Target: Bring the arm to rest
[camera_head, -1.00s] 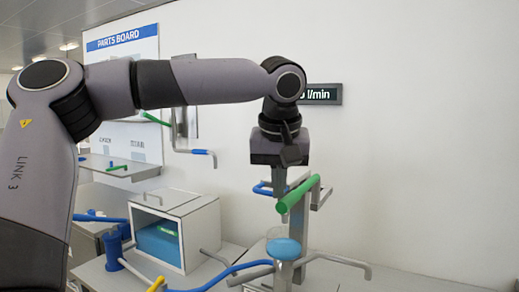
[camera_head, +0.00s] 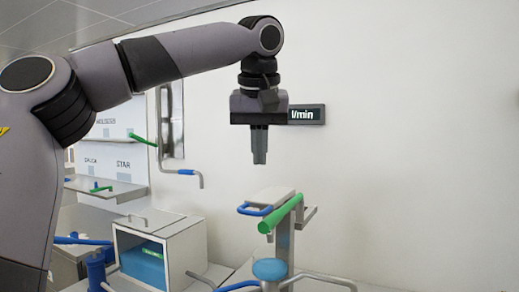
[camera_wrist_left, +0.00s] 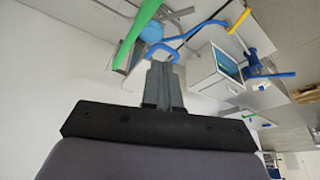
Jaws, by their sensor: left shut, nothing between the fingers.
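My left gripper (camera_head: 259,160) hangs straight down in the head view, its fingers shut and empty. It is above the filling station, clear of the green handle (camera_head: 283,213) and the blue handle (camera_head: 254,209). In the left wrist view the shut fingers (camera_wrist_left: 162,65) show with nothing between them. The green handle (camera_wrist_left: 138,30) and blue handle (camera_wrist_left: 160,50) lie beyond the fingertips there. My right gripper is in neither view.
A blue round top (camera_head: 270,269) stands below the handles. A white box (camera_head: 160,246) with a blue thing inside is at lower left. A dark display (camera_head: 307,114) is on the wall behind the gripper. The wall to the right is bare.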

